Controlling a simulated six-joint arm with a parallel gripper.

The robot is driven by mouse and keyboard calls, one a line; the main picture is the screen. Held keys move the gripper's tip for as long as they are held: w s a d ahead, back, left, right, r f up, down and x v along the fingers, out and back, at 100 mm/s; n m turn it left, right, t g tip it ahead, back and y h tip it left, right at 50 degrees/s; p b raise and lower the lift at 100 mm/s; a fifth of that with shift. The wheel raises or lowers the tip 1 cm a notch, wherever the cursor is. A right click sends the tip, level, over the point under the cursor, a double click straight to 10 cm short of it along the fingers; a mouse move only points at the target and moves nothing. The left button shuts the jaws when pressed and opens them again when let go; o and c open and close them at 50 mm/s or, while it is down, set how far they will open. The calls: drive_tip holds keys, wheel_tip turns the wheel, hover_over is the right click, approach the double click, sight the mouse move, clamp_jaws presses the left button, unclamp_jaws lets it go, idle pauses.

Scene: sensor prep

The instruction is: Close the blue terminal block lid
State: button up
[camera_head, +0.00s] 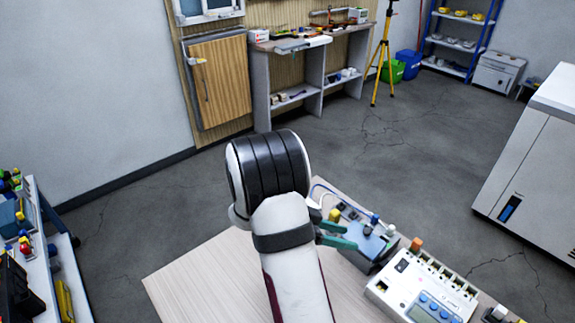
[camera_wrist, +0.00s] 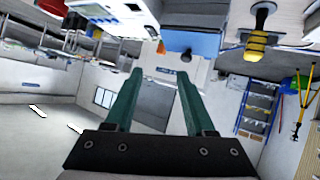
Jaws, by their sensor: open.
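The blue terminal block (camera_head: 372,245) sits on the wooden table, just right of my gripper. Its blue top face is partly covered by my gripper in the head view, and I cannot tell how far its lid stands open. A blue panel, apparently the lid, shows upper centre in the wrist view (camera_wrist: 195,43), beyond the fingertips. My gripper (camera_head: 349,237) has green fingers spread apart with nothing between them. It is at the block's left side; I cannot tell if it touches. In the wrist view the gripper (camera_wrist: 160,74) is open and empty.
A white meter with blue buttons (camera_head: 425,290) stands right of the block, with an orange piece (camera_head: 416,244) close by. A yellow and black part (camera_head: 334,214) is behind my fingers. The wooden table (camera_head: 195,282) is bare on the left.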

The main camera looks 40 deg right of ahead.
sight(363, 239)
drive_tip(key=w+a+f+h, duration=0.1)
drive_tip(key=w+f+h, duration=0.3)
drive_tip(key=f+h, duration=0.25)
drive_tip(key=x, duration=1.5)
drive_tip(key=shift+s+d+r, duration=0.1)
drive_tip(key=shift+s+r, duration=0.1)
drive_tip(key=shift+r, duration=0.2)
drive_tip(key=shift+c, duration=0.3)
clamp_jaws()
